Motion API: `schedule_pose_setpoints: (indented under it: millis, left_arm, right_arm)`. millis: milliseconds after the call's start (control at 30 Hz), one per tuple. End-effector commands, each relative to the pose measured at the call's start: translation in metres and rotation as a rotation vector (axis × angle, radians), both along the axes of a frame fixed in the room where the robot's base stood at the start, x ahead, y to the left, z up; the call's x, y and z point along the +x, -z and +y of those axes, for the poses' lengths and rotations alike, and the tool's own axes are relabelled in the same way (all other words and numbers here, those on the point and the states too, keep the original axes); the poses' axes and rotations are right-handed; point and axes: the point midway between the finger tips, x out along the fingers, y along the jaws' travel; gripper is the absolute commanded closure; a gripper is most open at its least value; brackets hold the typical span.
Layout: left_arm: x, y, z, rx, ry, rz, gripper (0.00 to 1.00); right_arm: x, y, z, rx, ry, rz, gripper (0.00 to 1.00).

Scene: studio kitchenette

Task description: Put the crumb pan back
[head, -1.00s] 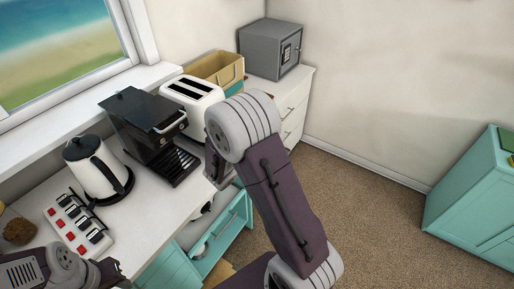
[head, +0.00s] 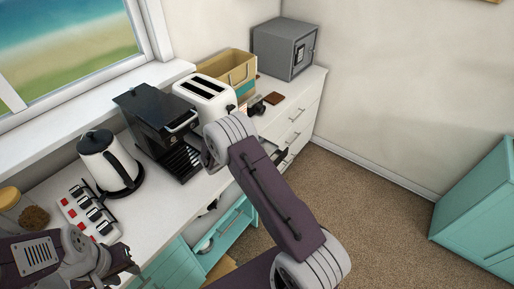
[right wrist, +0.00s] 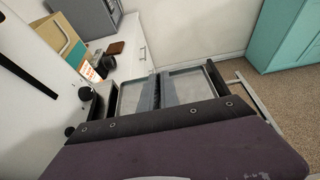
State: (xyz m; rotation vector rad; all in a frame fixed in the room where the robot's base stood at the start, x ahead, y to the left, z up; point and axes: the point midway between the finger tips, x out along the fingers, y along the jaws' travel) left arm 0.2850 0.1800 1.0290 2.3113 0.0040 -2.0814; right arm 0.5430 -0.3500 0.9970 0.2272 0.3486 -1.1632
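The white toaster (head: 205,95) stands on the counter beside the black coffee machine. In the right wrist view its white side (right wrist: 30,85) fills the left, with black knobs on its end. My right gripper (right wrist: 160,85) is in front of that end, mostly hidden behind my wrist in the head view.
A kettle (head: 108,163), power strip (head: 88,212) and jar (head: 22,212) occupy the left counter. Behind the toaster are a tan box (head: 228,72), black object (head: 256,107), brown wallet (head: 274,98) and grey safe (head: 288,48). An open teal drawer (head: 232,232) juts out below.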

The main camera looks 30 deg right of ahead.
Motion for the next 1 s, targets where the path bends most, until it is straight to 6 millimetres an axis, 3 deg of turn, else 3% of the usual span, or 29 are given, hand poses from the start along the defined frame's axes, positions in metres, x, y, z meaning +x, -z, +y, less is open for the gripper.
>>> schedule_pose_setpoints:
  millis: [267,667,700,733,1000]
  left_arm:
    - [0.0,-0.008,0.0,0.0,0.0,0.0,0.64]
    - [0.0,-0.001,0.0,0.0,0.0,0.0,0.64]
    - [0.0,-0.003,0.0,0.0,0.0,0.0,0.64]
    - [0.0,-0.003,0.0,0.0,0.0,0.0,0.64]
    - [0.0,-0.004,0.0,0.0,0.0,0.0,0.64]
  right_arm:
    - [-0.001,0.038,0.0,-0.001,0.0,0.003,1.0]
    - [-0.001,0.046,0.0,0.0,0.0,0.001,1.0]
    - [-0.001,0.044,0.0,0.0,0.0,0.001,0.84]
    - [-0.001,0.043,0.0,0.0,0.0,0.001,0.76]
    - [-0.001,0.043,0.0,0.0,0.0,0.001,0.73]
